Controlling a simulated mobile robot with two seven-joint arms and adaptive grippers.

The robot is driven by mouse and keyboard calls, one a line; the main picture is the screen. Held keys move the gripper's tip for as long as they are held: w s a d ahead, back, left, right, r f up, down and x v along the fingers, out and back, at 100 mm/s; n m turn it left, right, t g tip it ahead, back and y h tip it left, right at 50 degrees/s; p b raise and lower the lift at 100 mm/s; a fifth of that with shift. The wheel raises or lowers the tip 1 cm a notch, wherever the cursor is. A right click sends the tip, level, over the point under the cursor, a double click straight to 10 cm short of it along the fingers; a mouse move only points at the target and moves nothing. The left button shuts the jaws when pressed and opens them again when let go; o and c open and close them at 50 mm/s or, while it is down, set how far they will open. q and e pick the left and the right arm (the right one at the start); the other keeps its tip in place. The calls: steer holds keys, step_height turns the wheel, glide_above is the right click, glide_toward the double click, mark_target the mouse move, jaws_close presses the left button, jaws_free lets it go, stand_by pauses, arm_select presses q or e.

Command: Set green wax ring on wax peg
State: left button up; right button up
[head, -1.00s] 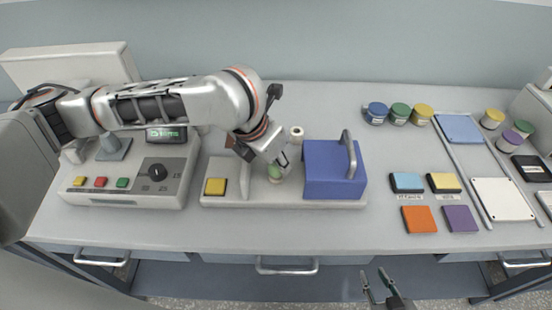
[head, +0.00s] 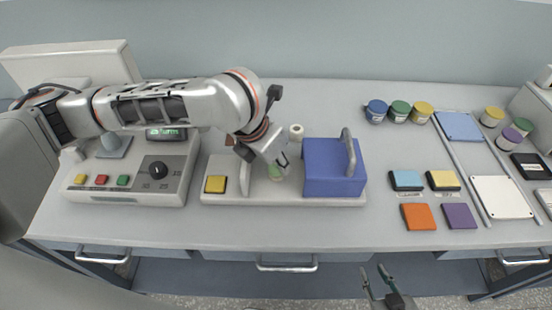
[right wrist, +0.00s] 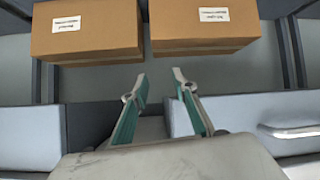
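The green wax ring (head: 276,173) is a small pale green piece low over the white base plate, between the yellow button and the blue block. My left gripper (head: 279,168) reaches down to it from the upper left, its fingers at the ring. The wrist and fingers partly hide the ring, so I cannot tell whether they grip it. The wax peg cannot be made out under the ring and fingers. My right gripper (head: 374,278) is open and empty in front of the table edge; the right wrist view also shows its fingers (right wrist: 160,82) apart.
A blue block with a grey handle (head: 330,170) stands close right of the left gripper. A yellow button (head: 215,185) and an upright plate (head: 245,177) are left of it. A white spool (head: 296,132) stands behind. Jars and coloured pads lie at right. Cardboard boxes (right wrist: 87,28) show below.

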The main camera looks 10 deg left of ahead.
arm_select(q)
steer(key=shift+f, duration=0.6)
steer(key=o, duration=1)
steer(key=shift+r, duration=0.1)
steer(key=v, duration=1.2)
